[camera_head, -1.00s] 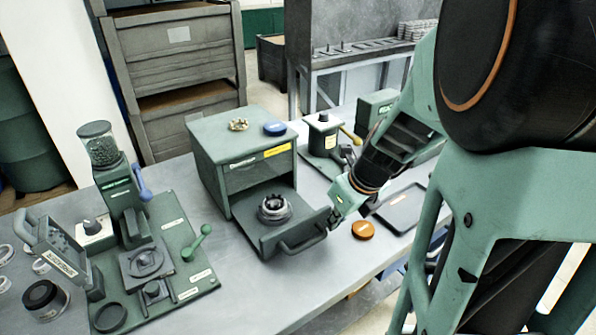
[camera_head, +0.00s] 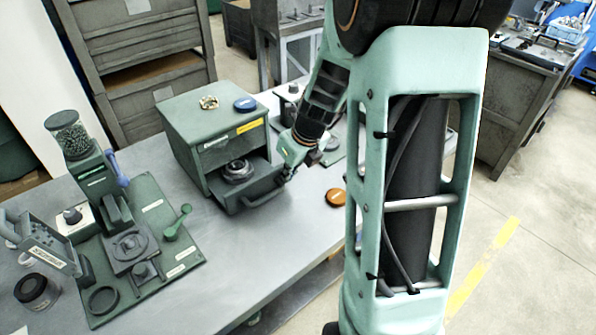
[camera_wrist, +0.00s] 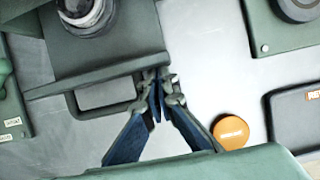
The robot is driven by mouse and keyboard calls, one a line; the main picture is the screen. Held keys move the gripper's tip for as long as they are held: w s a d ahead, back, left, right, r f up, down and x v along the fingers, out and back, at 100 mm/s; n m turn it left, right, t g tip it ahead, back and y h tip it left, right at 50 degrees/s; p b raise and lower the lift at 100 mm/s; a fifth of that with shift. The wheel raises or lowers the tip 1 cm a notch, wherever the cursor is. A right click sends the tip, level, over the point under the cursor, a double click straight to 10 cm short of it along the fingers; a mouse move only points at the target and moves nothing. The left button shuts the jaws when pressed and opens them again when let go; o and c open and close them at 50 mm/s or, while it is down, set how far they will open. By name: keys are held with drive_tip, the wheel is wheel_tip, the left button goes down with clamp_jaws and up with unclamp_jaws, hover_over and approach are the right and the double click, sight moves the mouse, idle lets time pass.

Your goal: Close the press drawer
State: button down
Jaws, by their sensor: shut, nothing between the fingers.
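The press (camera_head: 213,125) is a green box on the grey table, with its drawer (camera_head: 231,192) partly pulled out. The drawer's bar handle (camera_head: 262,200) faces the front; in the wrist view the handle (camera_wrist: 80,108) lies left of my fingers. A round metal piece (camera_head: 239,170) sits in the drawer. My gripper (camera_head: 286,177) is shut and empty at the right end of the drawer front. In the wrist view its fingertips (camera_wrist: 158,78) meet the right end of the drawer front, seemingly touching it.
An orange disc (camera_head: 336,197) lies right of the drawer. A green grinder board (camera_head: 155,225) stands to the left. A blue disc (camera_head: 245,104) rests on the press. A dark tray (camera_wrist: 295,115) lies at right in the wrist view. Table space in front of the drawer is clear.

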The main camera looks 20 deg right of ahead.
drive_tip(key=p, duration=0.5)
approach(263, 163)
drive_tip(key=x, duration=0.4)
drive_tip(key=shift+s+f, duration=0.2)
drive_tip(key=shift+f, duration=0.15)
drive_tip(key=shift+w+a, duration=0.1)
drive_tip(key=shift+w, duration=0.05)
drive_tip(key=shift+w+r, duration=0.1)
drive_tip(key=shift+r, duration=0.05)
